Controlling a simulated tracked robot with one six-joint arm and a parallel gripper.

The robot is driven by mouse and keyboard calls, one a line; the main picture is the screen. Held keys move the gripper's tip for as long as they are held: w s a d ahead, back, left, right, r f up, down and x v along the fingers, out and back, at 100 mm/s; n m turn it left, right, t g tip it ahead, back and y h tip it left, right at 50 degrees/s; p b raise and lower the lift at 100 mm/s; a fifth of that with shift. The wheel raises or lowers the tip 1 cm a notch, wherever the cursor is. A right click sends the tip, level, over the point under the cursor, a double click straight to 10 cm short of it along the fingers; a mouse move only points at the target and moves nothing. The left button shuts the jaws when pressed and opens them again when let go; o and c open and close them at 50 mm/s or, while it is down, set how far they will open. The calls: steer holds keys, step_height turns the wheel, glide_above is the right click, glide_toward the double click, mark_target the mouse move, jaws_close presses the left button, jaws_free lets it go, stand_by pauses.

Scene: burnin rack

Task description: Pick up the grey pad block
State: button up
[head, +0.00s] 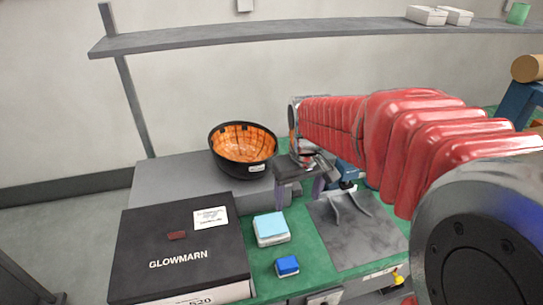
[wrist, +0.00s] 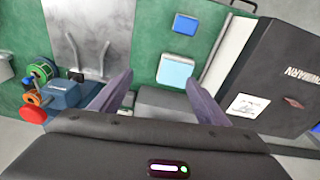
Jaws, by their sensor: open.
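My gripper (head: 299,192) is open above the green bench top; its two purple-grey fingers (wrist: 159,78) stand apart in the wrist view, with nothing held. A grey block-like surface (wrist: 165,102) shows between and behind the fingers in the wrist view, partly hidden by the gripper body. I cannot tell whether it is the grey pad block or part of the large grey box (head: 165,170). A pale block with a light-blue top (head: 271,229) lies in front of the gripper, and in the wrist view (wrist: 175,71) it sits just beyond the fingertips.
A small blue block (head: 287,265) lies near the bench front. A black bowl with orange inside (head: 243,150) stands behind left. The black GLOWMARN box (head: 180,250) is at left. A metal plate with two prongs (head: 355,235) lies at right. A shelf (head: 270,36) runs above.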

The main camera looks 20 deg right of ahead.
steer(key=w+d+f+n+g, duration=0.1)
steer(key=w+d+f+n, duration=0.25)
steer(key=w, duration=0.45)
steer(key=w+d+f+n+g, duration=0.1)
steer(key=w+d+f+n, duration=0.3)
steer(key=w, duration=0.5)
step_height(320, 180, up, 2)
steer(key=r+n, duration=0.1)
steer(key=n, duration=0.9)
glide_above(295, 185)
steer(key=shift+w+d+f+m, duration=0.1)
steer(key=shift+w+f+m, duration=0.05)
steer(key=shift+f+m, duration=0.1)
steer(key=shift+f, duration=0.1)
step_height(295, 185, down, 8)
steer(key=shift+f, duration=0.25)
steer(key=shift+f, duration=0.1)
steer(key=shift+f, duration=2.5)
